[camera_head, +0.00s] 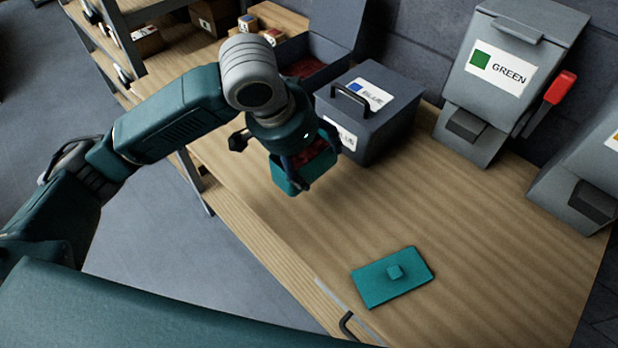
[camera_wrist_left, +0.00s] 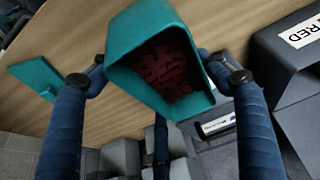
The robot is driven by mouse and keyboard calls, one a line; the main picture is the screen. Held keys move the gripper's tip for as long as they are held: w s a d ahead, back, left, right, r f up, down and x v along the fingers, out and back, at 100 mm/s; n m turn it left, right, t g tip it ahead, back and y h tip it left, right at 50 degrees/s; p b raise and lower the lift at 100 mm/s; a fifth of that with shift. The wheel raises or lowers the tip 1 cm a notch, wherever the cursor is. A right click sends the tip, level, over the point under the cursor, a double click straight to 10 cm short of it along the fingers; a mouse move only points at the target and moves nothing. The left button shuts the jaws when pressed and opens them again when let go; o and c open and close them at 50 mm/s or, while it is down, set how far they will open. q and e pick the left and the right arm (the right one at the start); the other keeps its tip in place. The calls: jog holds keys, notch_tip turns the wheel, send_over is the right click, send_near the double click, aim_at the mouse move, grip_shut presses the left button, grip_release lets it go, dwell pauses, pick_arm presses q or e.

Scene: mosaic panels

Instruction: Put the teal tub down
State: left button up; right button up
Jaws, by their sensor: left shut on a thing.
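My left gripper (camera_head: 307,160) is shut on the teal tub (camera_head: 285,180), over the wooden bench near its front edge. In the left wrist view the tub (camera_wrist_left: 135,32) sits between the two blue fingers, with dark red pieces (camera_wrist_left: 168,72) inside. I cannot tell for sure how far its base is above the bench. The teal lid (camera_head: 378,283) with a small square knob lies flat on the bench, apart from the tub; it also shows in the left wrist view (camera_wrist_left: 36,76). My right gripper is not in view.
A dark box labelled BLUE (camera_head: 390,115) with a handle stands just behind the tub. An open bin (camera_head: 300,42) with red contents is farther back. A grey GREEN dispenser (camera_head: 480,105) with a red lever (camera_head: 560,87) stands at right. The bench middle (camera_head: 440,205) is clear.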

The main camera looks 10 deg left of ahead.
pick_arm(q)
jog(key=shift+f, duration=3.85)
jog(key=o, duration=1.8)
jog(key=shift+f, duration=0.15)
jog(key=shift+c, duration=0.2)
jog(key=v, duration=1.1)
jog(key=shift+s+a+r, duration=0.1)
jog(key=shift+r, duration=0.2)
jog(key=shift+s+a+r, duration=0.1)
jog(key=shift+s+r, duration=0.05)
jog(key=shift+r, duration=0.15)
jog(key=shift+f, duration=0.1)
